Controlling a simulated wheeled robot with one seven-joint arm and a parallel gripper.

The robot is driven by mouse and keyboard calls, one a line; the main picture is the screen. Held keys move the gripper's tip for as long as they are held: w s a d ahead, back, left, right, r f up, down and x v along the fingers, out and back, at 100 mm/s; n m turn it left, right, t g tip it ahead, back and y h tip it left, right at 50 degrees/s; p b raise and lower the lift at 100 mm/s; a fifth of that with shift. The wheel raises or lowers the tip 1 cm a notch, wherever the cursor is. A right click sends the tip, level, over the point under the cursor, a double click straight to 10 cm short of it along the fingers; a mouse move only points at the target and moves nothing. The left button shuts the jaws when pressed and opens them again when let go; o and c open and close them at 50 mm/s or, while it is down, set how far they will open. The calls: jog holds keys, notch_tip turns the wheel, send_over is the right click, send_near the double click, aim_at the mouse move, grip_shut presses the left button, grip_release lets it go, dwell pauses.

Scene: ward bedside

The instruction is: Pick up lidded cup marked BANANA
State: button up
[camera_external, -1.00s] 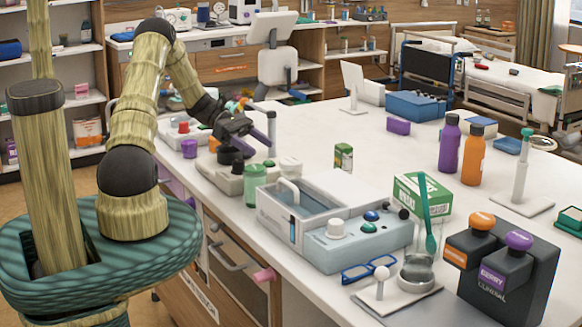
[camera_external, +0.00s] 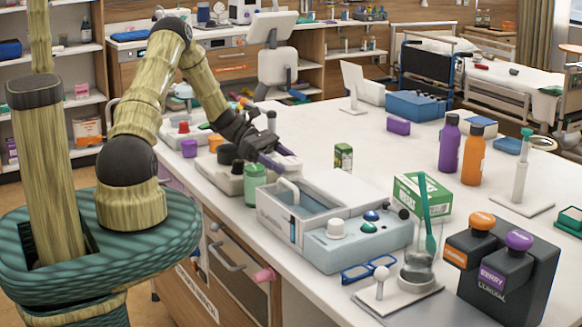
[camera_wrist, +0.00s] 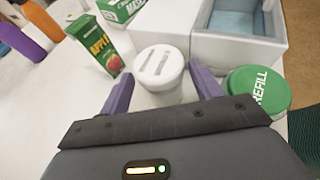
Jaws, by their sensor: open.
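A white lidded cup (camera_wrist: 158,66) stands between my fingers in the wrist view, with dark print on its lid that I cannot read clearly. I cannot confirm the word BANANA. In the external view the white cup (camera_external: 289,163) is partly hidden behind my purple fingers. My gripper (camera_wrist: 161,86) is open, with one finger on each side of the cup and no clear contact. It also shows in the external view (camera_external: 274,159), low over the counter.
A green apple carton (camera_wrist: 97,44) is to the left of the cup. A white box-shaped basin (camera_external: 292,217) and a green container (camera_external: 250,186) are nearby. Open counter lies beyond the carton.

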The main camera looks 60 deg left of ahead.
jog(key=shift+x, duration=0.8)
jog(key=c, duration=0.9)
jog(key=shift+r, duration=0.15)
notch_tip(320, 180, up, 10)
jog(key=shift+f+b, duration=0.1)
jog(key=shift+b, duration=0.4)
